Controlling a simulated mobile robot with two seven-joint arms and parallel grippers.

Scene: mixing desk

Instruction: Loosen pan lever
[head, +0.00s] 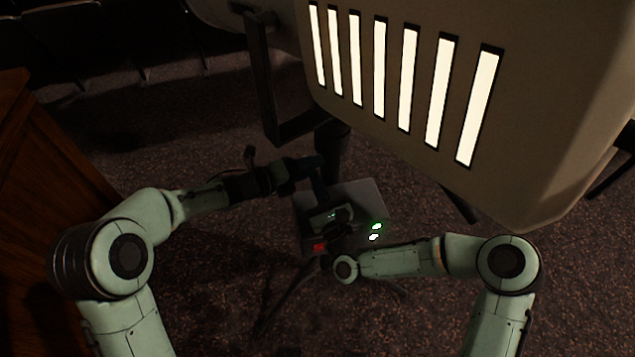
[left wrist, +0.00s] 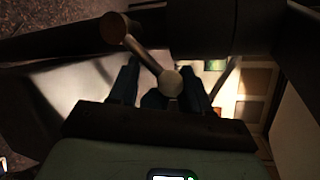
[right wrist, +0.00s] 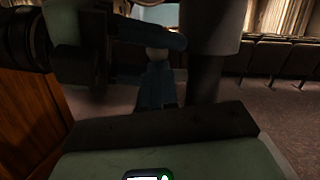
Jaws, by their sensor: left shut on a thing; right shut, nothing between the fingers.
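A metal lever shows in the left wrist view: a round knob (left wrist: 115,28) at one end and a slanting bar running to a faceted hub (left wrist: 171,82). My left gripper (head: 308,167) is beside the stand under the lamp; its blue fingers (left wrist: 160,90) are at the hub end and shut on the lever, though the contact is dark. My right gripper (head: 319,188) is just below it. In the right wrist view its blue fingers (right wrist: 160,85) are together and empty, under a pale rounded end (right wrist: 156,53) and close to the dark post.
The large beige lamp housing (head: 400,140) with lit slots hangs over the upper right. Its dark yoke (head: 263,80) and post (head: 331,150) stand close to both grippers. A grey box (head: 370,195) lies below. A wooden panel (head: 40,180) is at left; seats (right wrist: 285,58) stand behind.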

